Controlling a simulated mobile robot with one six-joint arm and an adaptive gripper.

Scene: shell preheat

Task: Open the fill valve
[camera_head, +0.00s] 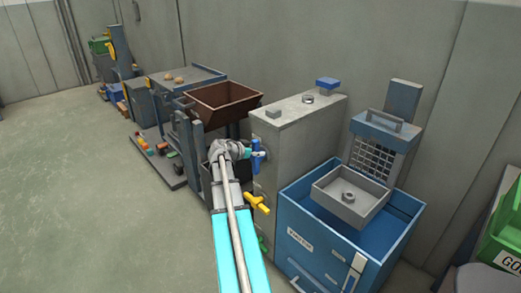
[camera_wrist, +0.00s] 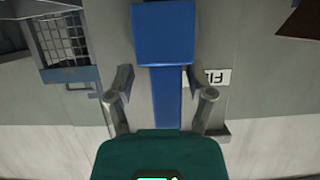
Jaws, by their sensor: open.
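The fill valve has a blue handle (camera_head: 258,155) on the front of a grey cabinet (camera_head: 296,120). In the wrist view the handle (camera_wrist: 163,33) is a wide blue block with a narrower blue bar below it. A white label (camera_wrist: 216,76), upside down and partly hidden, shows beside it. My gripper (camera_wrist: 161,78) is open, with one finger on each side of the blue bar; I cannot tell whether either finger touches it. In the head view my gripper (camera_head: 243,151) is at the blue handle, partly hidden by my arm.
A yellow handle (camera_head: 257,203) and a partly hidden green handle (camera_head: 262,243) sit lower on the cabinet. A blue bin (camera_head: 317,250) with a grey tray (camera_head: 330,197) stands right. A brown hopper (camera_head: 222,103) stands behind my arm. Floor at left is clear.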

